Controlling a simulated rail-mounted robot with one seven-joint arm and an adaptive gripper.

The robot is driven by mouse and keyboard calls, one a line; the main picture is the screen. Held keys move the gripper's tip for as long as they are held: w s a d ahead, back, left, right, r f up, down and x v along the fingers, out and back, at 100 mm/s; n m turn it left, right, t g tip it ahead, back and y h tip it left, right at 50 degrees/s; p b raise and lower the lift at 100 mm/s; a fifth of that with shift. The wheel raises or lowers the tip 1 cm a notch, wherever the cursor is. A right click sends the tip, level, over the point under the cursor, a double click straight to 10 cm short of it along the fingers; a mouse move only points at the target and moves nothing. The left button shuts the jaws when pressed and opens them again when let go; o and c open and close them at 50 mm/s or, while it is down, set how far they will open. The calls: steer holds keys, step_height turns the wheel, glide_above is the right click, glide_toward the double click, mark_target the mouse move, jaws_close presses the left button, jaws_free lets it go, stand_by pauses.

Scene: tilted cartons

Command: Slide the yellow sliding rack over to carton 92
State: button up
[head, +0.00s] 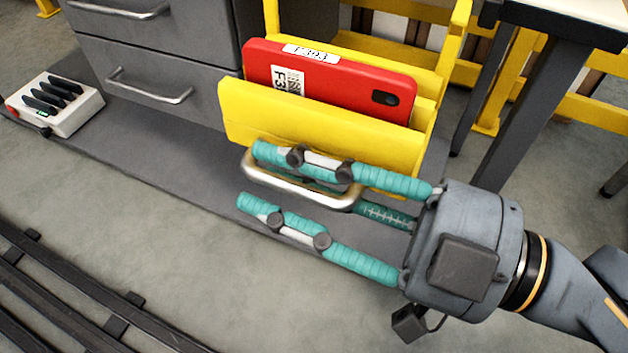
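The yellow sliding rack (320,125) stands at the upper middle of the head view, beside a grey drawer cabinet. It holds a tilted red case (345,85) with white labels that I cannot fully read. A metal loop handle (300,190) sticks out from the rack's front. My gripper (250,176) reaches in from the right, with teal-wrapped fingers spread apart. The upper finger overlaps part of the handle, and the handle's outer bar shows between the fingers. I cannot tell whether they touch it. No carton marked 92 can be made out.
The grey drawer cabinet (150,60) stands behind at the left. A white box with black slots (58,105) sits on the grey base strip (165,150). Dark rails (70,300) lie at the lower left. A dark table leg (530,110) stands right of the rack.

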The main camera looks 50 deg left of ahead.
steer(key=shift+w+d, duration=0.1)
steer(key=v, duration=1.1)
steer(key=shift+d, duration=0.4)
steer(key=shift+a, duration=0.1)
steer(key=x, duration=1.2)
steer(key=shift+w, duration=0.1)
